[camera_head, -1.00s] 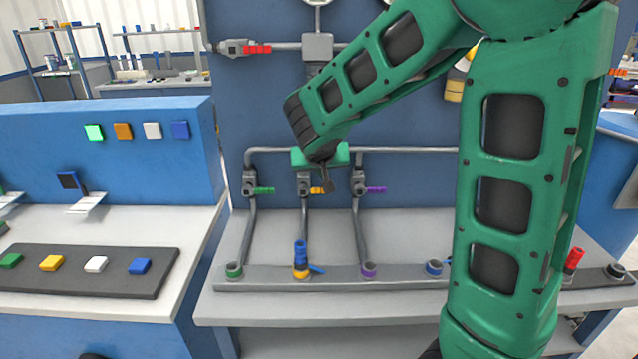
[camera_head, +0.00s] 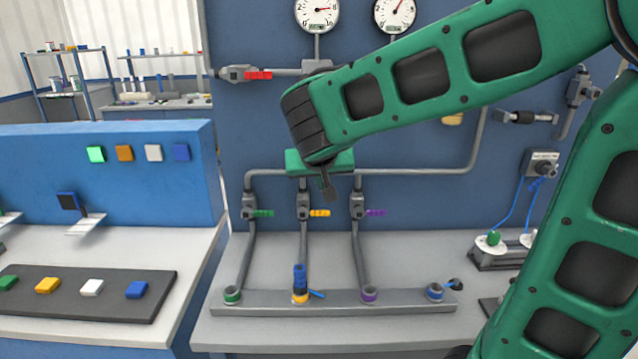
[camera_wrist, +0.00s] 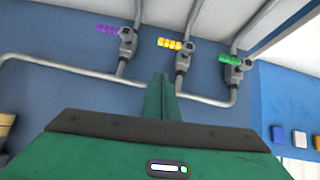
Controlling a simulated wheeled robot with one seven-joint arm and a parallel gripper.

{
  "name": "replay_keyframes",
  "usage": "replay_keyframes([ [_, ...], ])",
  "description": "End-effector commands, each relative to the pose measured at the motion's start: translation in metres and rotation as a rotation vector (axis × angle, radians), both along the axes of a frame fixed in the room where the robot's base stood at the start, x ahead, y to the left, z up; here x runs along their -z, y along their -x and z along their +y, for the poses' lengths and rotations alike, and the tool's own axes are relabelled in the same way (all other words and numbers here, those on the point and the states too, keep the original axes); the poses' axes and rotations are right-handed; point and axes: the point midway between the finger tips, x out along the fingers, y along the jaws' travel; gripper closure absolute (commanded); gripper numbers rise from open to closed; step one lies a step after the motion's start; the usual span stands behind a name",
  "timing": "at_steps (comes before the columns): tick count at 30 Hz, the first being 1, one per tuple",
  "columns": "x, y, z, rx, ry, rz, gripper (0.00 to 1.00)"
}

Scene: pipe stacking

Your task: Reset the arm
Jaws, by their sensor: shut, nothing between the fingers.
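My gripper (camera_head: 328,188) hangs below the green arm in front of the blue panel, near the yellow and purple valves. Its fingers are together with nothing between them; they also show in the wrist view (camera_wrist: 160,98). A blue pipe piece (camera_head: 299,279) stands upright on the yellow-ringed socket of the grey rail (camera_head: 335,306). The green-ringed (camera_head: 232,295), purple-ringed (camera_head: 369,294) and blue-ringed (camera_head: 434,292) sockets stand beside it with no pipe piece on them. My gripper is well above the rail and touches nothing that I can see.
Valves with green (camera_head: 263,213), yellow (camera_head: 320,213) and purple (camera_head: 376,213) handles sit on the wall pipes. Two gauges are above. A white-topped bench (camera_head: 190,270) with coloured blocks is at left. My arm covers much of the right side.

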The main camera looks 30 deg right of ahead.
Motion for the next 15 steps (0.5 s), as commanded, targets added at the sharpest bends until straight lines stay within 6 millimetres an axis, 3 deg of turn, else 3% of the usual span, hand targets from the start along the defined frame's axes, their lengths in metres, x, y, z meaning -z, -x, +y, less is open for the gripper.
replay_keyframes([
  [9, 0.003, 0.006, -0.008, 0.012, -0.005, 0.017, 1.0],
  [11, 0.008, 0.017, -0.021, 0.028, -0.013, 0.046, 1.0],
  [15, 0.03, 0.07, -0.064, 0.094, -0.064, 0.178, 1.0],
])
